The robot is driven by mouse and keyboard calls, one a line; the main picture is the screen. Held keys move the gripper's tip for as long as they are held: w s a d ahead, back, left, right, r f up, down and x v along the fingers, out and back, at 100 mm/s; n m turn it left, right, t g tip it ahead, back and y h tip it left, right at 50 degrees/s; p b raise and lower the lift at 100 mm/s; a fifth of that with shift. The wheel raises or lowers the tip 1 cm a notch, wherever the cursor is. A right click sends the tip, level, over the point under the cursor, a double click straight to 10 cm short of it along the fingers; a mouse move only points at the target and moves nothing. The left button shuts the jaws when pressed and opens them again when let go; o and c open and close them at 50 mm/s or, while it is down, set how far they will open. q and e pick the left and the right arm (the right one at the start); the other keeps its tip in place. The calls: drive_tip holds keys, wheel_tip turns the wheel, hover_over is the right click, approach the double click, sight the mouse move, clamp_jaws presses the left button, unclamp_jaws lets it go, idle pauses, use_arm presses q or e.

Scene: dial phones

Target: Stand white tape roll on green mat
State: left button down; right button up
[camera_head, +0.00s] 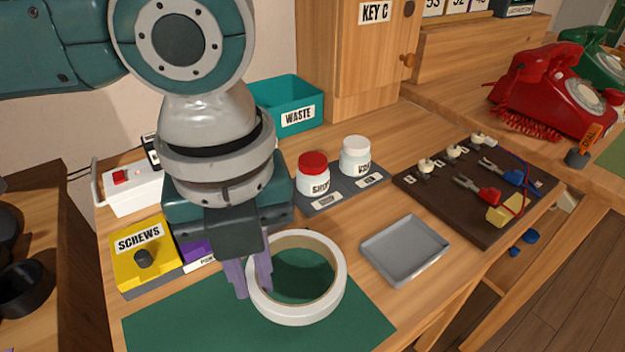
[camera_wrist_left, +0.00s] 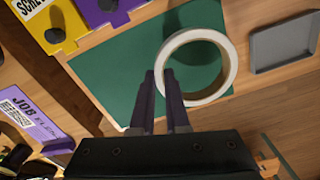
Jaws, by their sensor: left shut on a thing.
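The white tape roll (camera_head: 340,278) is a wide ring over the back right part of the green mat (camera_head: 185,322). Its open centre faces up and green shows through it. My left gripper (camera_head: 255,284) is shut on the left side of its wall, with purple fingers. In the left wrist view the tape roll (camera_wrist_left: 231,72) lies just beyond the fingertips, over the mat (camera_wrist_left: 112,85). The roll looks flat or slightly tilted, not on edge. I cannot tell whether it touches the mat. My right gripper is not in view.
A grey tray (camera_head: 405,250) lies right of the roll. Behind are a red-lidded jar (camera_head: 313,175), a white jar (camera_head: 355,157) and a teal waste bin (camera_head: 287,105). A yellow screws box (camera_head: 145,255) stands left. A dark board (camera_head: 450,205) with clips lies right. The mat's front left is clear.

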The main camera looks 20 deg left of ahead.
use_arm(q)
drive_tip(key=shift+f, duration=1.3)
drive_tip(key=shift+f, duration=0.2)
drive_tip(key=c, duration=0.9)
unclamp_jaws()
